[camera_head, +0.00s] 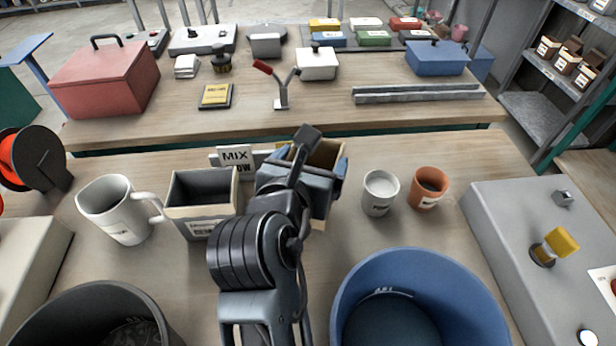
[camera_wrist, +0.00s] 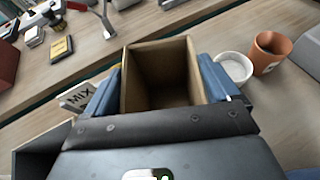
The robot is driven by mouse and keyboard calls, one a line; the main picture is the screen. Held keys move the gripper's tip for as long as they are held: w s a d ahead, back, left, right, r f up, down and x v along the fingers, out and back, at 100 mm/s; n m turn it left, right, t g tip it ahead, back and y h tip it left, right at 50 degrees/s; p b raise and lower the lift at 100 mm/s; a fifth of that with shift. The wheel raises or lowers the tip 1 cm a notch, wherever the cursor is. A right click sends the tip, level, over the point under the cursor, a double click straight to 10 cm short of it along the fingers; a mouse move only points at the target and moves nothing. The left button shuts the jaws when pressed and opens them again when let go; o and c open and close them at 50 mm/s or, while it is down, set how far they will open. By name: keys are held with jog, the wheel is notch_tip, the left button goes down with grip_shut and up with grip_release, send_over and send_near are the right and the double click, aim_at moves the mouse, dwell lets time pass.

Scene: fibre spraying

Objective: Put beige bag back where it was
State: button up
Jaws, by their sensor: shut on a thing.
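The beige bag (camera_head: 326,152) is an open-topped, box-like bag near the middle of the near table in the head view. My gripper (camera_head: 312,172) is shut on it. In the wrist view, the blue fingers press on two opposite sides of the bag (camera_wrist: 161,76). Its brown inside looks empty. My gripper and wrist hide much of the bag in the head view, including its base. I cannot tell whether it touches the table.
A labelled grey-beige box (camera_head: 202,192) and a white mug (camera_head: 118,212) stand to the left. A MIX sign (camera_head: 235,157) is behind. A white cup (camera_head: 380,192) and an orange cup (camera_head: 428,187) stand right. A blue bucket (camera_head: 420,270) and dark bucket (camera_head: 85,305) are in front.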

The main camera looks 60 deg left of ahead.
aim_at(316, 166)
jog(key=f+b, duration=0.2)
jog(key=b, duration=0.1)
jog(key=f+b, duration=0.1)
jog(key=f, duration=0.1)
jog(key=shift+s+a+f+b, duration=0.1)
jog(key=shift+s+a+b, duration=0.05)
jog(key=shift+a+b, duration=0.15)
jog(key=shift+f, duration=0.15)
jog(key=o, duration=1.7)
jog(key=shift+c, duration=0.2)
jog(key=shift+s+d+r, duration=0.2)
jog(key=v, duration=1.1)
jog(key=shift+s+d, duration=0.2)
